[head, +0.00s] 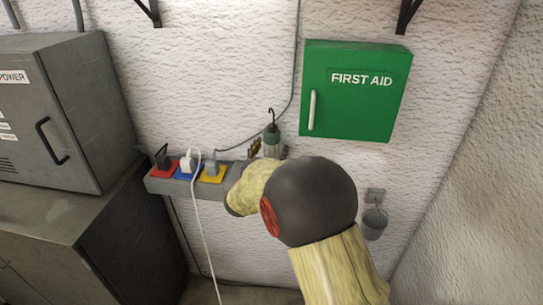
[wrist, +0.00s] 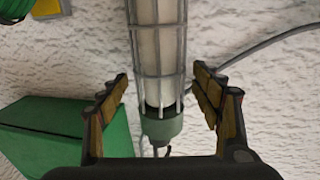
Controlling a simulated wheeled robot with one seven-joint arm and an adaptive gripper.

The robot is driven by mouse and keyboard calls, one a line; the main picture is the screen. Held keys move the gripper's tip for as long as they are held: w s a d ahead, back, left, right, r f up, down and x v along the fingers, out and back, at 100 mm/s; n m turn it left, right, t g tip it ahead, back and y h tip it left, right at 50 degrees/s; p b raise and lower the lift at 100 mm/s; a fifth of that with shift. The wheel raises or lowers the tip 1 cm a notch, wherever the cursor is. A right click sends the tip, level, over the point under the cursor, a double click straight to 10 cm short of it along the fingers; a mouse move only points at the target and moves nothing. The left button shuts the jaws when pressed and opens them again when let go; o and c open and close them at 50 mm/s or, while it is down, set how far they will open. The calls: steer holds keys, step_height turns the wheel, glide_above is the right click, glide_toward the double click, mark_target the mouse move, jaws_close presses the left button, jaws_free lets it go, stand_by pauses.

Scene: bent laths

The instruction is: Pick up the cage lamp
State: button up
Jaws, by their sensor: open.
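The cage lamp (wrist: 158,55) has a pale tube inside a grey wire cage, with a green cap and a hook at one end. In the wrist view it stands between the two fingers of my gripper (wrist: 160,92), with a gap on each side. My gripper is open and holds nothing. In the head view the lamp (head: 271,138) is upright near the wall, hook at the top. My arm hides its lower part there.
A green first aid cabinet (head: 355,92) is on the wall to the lamp's right. A grey socket strip (head: 160,186) with several plugs lies to the left. A grey power cabinet (head: 85,110) stands further left. A small grey bucket (head: 374,224) hangs at the right. A cable runs to the lamp's left.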

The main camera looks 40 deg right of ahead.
steer(key=shift+d, duration=0.2)
steer(key=shift+c, duration=1.1)
jaws_close()
steer(key=shift+w+r, duration=0.1)
steer(key=shift+r, duration=0.05)
